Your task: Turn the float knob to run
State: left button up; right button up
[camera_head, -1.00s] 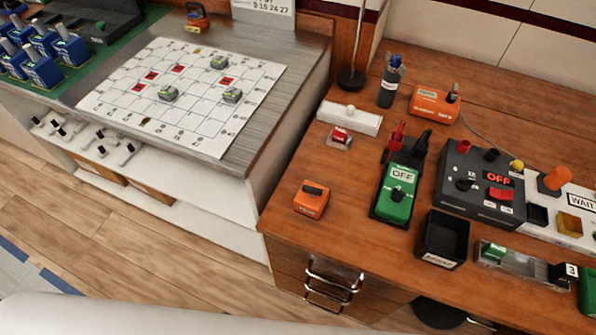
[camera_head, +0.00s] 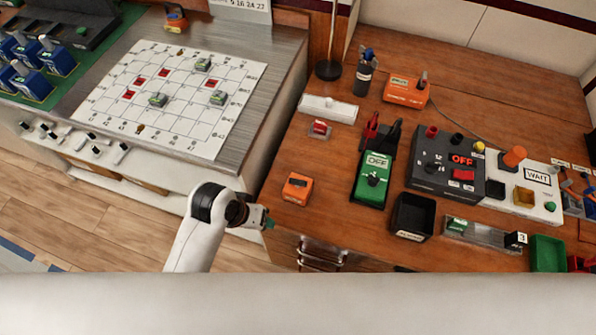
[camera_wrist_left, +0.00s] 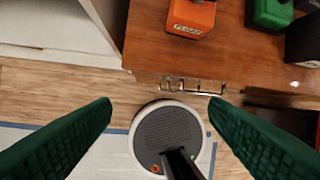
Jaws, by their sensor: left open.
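A small orange box (camera_head: 297,187) with a dark knob on top sits near the left front corner of the wooden desk. In the left wrist view the orange box (camera_wrist_left: 191,16) shows at the top edge, with a white label too small to read surely; its knob is cut off there. My left gripper (camera_head: 264,222) is beside the desk's front left corner, nearer me than the box and apart from it. In the left wrist view its green fingers (camera_wrist_left: 160,108) are spread wide with nothing between them. My right gripper is not in view.
A green meter (camera_head: 372,180) reading OFF stands right of the box, then a black tray (camera_head: 412,217) and a dark unit (camera_head: 445,165) showing OFF. A metal drawer handle (camera_head: 322,254) sticks out below the desk edge. The desk around the orange box is clear.

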pick_arm(q)
jog(key=w+d+r+m+g, duration=0.1)
jog(key=w+d+r, duration=0.3)
jog(key=w+d, duration=0.4)
jog(key=g+y, duration=0.1)
jog(key=y, duration=0.1)
send_near(298, 181)
notch_tip(298, 181, down, 9)
jog(key=shift+w+d+r+p, duration=0.15)
jog(key=shift+p, duration=0.45)
jog(key=shift+c, duration=0.2)
jog(key=c, duration=0.9)
jog(key=shift+r, duration=0.1)
jog(key=shift+c, duration=0.3)
jog(key=shift+m+p, duration=0.3)
jog(key=shift+m, duration=0.2)
jog(key=o, duration=1)
